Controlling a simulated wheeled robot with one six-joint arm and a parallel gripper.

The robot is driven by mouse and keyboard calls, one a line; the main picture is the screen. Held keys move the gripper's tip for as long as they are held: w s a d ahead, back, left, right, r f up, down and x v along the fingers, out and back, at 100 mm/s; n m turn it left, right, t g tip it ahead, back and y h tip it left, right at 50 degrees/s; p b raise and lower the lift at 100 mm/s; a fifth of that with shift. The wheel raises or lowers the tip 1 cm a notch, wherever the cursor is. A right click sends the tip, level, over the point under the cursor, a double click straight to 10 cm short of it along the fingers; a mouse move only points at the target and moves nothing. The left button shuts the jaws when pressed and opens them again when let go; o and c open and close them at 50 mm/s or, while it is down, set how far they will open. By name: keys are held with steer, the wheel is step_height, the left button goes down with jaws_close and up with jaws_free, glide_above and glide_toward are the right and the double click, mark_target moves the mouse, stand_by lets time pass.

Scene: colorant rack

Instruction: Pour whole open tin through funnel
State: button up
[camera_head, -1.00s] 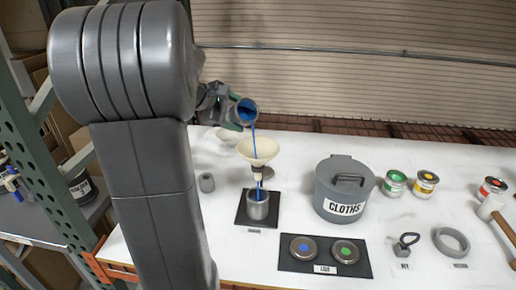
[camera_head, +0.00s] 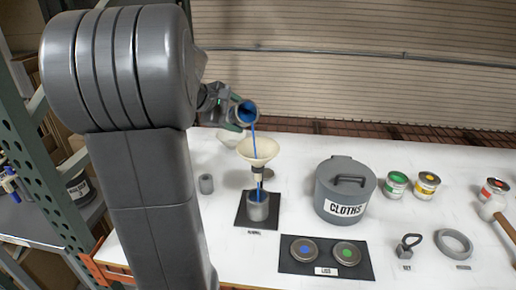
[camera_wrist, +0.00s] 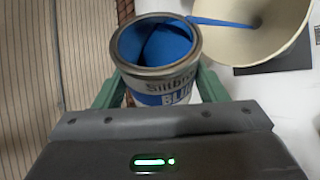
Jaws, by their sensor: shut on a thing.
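My gripper (camera_head: 234,113) is shut on an open tin (camera_wrist: 165,73) with a blue label, held tilted above the funnel. Blue paint shows inside the tin, and a thin blue stream runs from its lip into the cream funnel (camera_head: 258,148). In the wrist view the stream also reaches the funnel (camera_wrist: 262,38). The funnel stands over a grey metal can (camera_head: 258,210) on a black mat (camera_head: 243,220). Blue shows between the spout and the can. The paint level inside the can is hidden.
A grey CLOTHS bin (camera_head: 345,190) stands right of the mat. Two lids lie on a black LIDS mat (camera_head: 300,268) in front. Green (camera_head: 396,184) and yellow (camera_head: 426,186) tins stand farther right, with a grey ring (camera_head: 453,243).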

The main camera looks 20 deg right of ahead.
mark_target(251, 115)
steer(key=shift+r+m+t+b, duration=0.4)
steer(key=shift+t+b, duration=0.1)
steer(key=shift+b, duration=0.35)
stand_by(1.1)
steer(key=shift+s+f+m+t+b, duration=0.2)
steer(key=shift+f+m+t+b, duration=0.3)
steer(key=shift+b, duration=1.25)
steer(key=shift+s+d+r+m+t+b, duration=0.15)
steer(key=shift+s+r+t+b, duration=0.2)
steer(key=shift+s+b, duration=0.2)
steer(key=shift+s+d+r+m+t+b, duration=0.1)
steer(key=shift+s+r+m+t+b, duration=0.1)
steer(key=shift+s+t+b, duration=0.3)
stand_by(1.3)
steer(key=shift+s+r+m+t+b, duration=0.2)
steer(key=shift+m+t+b, duration=0.35)
steer(key=shift+b, duration=0.7)
stand_by(0.7)
